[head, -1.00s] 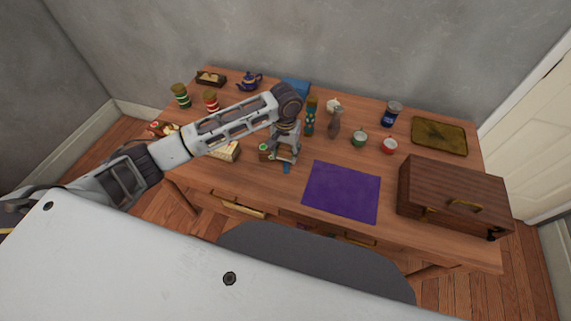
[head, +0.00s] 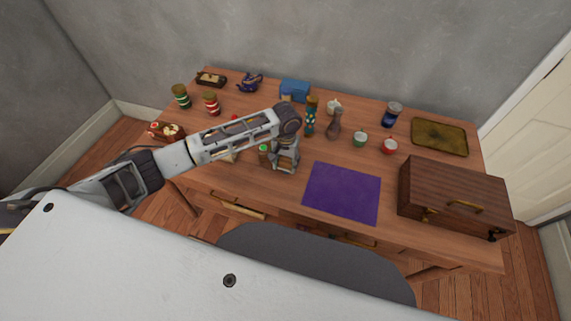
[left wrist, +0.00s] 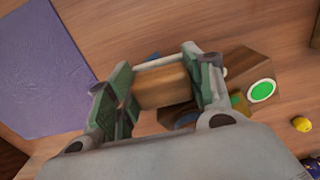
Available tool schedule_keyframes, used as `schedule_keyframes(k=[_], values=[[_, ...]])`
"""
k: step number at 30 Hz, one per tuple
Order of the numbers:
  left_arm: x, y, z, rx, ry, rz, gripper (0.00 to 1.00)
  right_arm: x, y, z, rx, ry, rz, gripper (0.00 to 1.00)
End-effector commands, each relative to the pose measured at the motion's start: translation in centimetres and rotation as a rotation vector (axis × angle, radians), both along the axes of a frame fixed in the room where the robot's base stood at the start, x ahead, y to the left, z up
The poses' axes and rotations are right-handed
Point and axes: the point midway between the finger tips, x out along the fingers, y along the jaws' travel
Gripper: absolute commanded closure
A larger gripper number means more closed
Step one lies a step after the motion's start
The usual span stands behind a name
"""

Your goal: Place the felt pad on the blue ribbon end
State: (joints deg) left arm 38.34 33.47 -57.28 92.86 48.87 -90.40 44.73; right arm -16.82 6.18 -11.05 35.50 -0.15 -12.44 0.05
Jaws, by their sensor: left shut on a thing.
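My left gripper (head: 284,167) is low over the front middle of the table, left of the purple mat. In the left wrist view its two green-padded fingers (left wrist: 160,88) are shut on a plain tan-brown block (left wrist: 163,86). I cannot tell whether this block is the felt pad. A small blue patch (left wrist: 152,57) shows just beyond the block; it may be part of the blue ribbon, which is mostly hidden. In the head view the gripper hides the block and any ribbon under it.
The purple mat (head: 342,192) lies flat at right. A brown piece with a green disc (left wrist: 261,91) stands close beside the gripper. A dark wooden chest (head: 455,195) stands at front right. Bottles, cups and a teapot (head: 249,82) stand farther back.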

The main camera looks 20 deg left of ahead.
Motion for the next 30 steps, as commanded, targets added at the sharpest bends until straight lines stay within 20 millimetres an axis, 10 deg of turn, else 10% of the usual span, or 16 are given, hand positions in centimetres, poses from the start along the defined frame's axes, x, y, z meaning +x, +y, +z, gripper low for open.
schedule_keyframes(k=[16,17,19,30], values=[[0.0,0.0,-1.0,-0.001,0.000,0.001,0.76,1.3,-0.2,0.2,-0.002,-0.014,0.000,1.00],[0.0,0.0,-1.0,-0.001,0.000,0.001,0.48,1.3,-0.2,0.2,-0.002,-0.014,0.000,1.00],[0.0,0.0,-1.0,-0.001,0.000,0.001,0.40,1.1,-0.2,0.2,-0.001,-0.013,0.000,1.00],[0.0,0.0,-0.9,0.000,0.000,0.001,0.40,-0.6,-0.2,0.0,-0.002,0.007,0.001,1.00]])
